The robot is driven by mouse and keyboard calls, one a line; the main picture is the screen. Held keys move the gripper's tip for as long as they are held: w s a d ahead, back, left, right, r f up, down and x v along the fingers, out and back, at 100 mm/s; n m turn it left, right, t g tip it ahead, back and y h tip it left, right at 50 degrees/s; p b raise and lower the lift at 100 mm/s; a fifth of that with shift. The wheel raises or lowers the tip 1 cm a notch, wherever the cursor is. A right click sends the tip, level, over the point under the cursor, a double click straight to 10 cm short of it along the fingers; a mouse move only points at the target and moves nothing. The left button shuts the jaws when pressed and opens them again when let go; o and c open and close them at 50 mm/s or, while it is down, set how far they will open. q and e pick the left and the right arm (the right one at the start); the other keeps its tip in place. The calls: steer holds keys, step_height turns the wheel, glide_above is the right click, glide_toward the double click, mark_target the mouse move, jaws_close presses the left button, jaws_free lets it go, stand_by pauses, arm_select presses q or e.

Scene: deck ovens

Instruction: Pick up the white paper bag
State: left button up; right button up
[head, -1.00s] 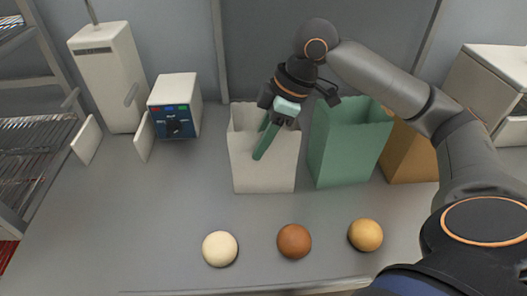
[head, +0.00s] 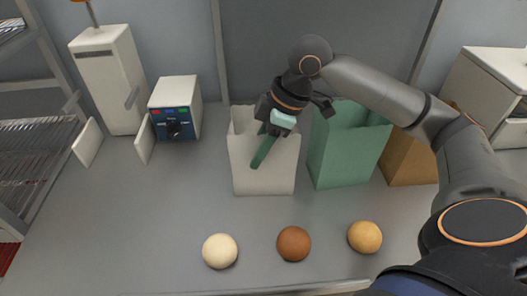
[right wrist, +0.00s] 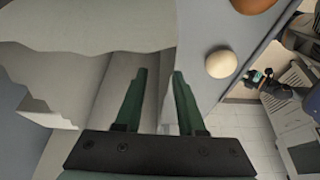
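The white paper bag (head: 262,178) stands upright and open-topped on the counter, left of the green bag. My right gripper (head: 262,150) is over its front rim, pointing down. One green finger shows outside, in front of the bag's front wall; the other is mostly hidden behind the rim. In the right wrist view, the two fingers of the gripper (right wrist: 160,75) stand apart, with part of the white bag (right wrist: 95,35) between and left of them. I cannot tell whether either finger touches the paper. My left gripper is not in view.
A green bag (head: 340,160) and a brown bag (head: 408,165) stand close on the right. A pale bun (head: 220,251), a dark bun (head: 294,244) and a golden bun (head: 365,237) lie in front. A blue-fronted box (head: 175,105) stands left. The counter between is clear.

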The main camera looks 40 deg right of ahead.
steer(key=shift+c, duration=0.3)
jaws_close()
stand_by(1.2)
